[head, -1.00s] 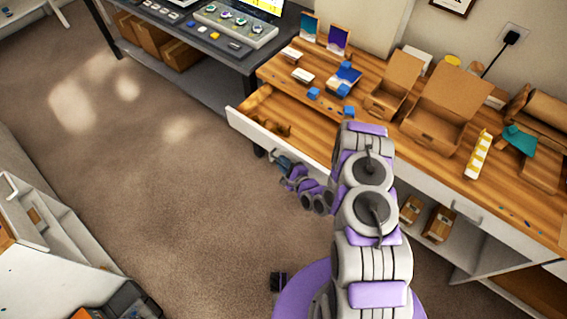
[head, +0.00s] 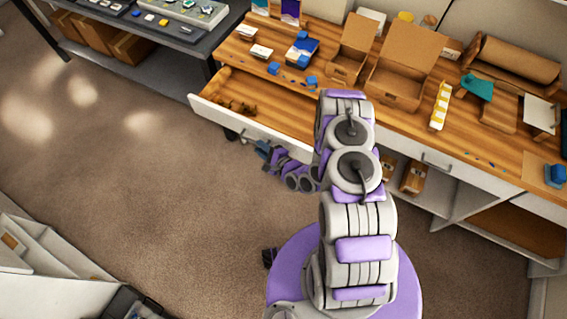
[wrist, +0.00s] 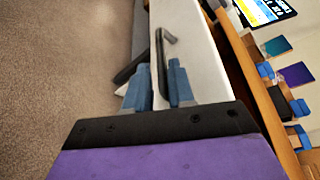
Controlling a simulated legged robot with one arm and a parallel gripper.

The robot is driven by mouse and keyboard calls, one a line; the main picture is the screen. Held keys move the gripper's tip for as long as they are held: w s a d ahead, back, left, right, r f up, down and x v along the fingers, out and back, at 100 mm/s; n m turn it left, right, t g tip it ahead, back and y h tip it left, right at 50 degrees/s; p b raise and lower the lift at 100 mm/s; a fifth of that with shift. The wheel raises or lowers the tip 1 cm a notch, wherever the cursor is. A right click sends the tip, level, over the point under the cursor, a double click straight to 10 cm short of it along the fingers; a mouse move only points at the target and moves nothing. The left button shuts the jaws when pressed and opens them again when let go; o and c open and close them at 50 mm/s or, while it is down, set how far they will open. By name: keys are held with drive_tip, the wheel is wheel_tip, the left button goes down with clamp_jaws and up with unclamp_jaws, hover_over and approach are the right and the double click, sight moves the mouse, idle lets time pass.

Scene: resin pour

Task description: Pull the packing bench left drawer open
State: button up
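The packing bench (head: 341,97) has a wooden top and white fronts. Its left drawer (head: 247,121) stands well out from the bench, with its wooden inside and some brown contents showing. My gripper (head: 262,150) is low at the drawer's outer face, partly hidden by my arm. In the wrist view, the blue fingers of my gripper (wrist: 160,88) lie either side of the dark drawer handle (wrist: 161,60). One finger is between the bar and the white drawer front (wrist: 196,50). The gap is narrow and the fingers look closed on the bar; the contact itself is hard to see.
A dark table (head: 150,30) with devices stands beyond the bench at the upper left. Open cardboard boxes (head: 400,80), blue blocks and cards are on the bench top. A white shelf unit (head: 45,265) is at the lower left. The carpet (head: 130,160) between is clear.

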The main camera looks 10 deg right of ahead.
drive_tip(key=p+v, duration=0.2)
drive_tip(key=v, duration=1.1)
drive_tip(key=shift+s+d, duration=0.1)
drive_tip(key=shift+s, duration=0.1)
idle(0.5)
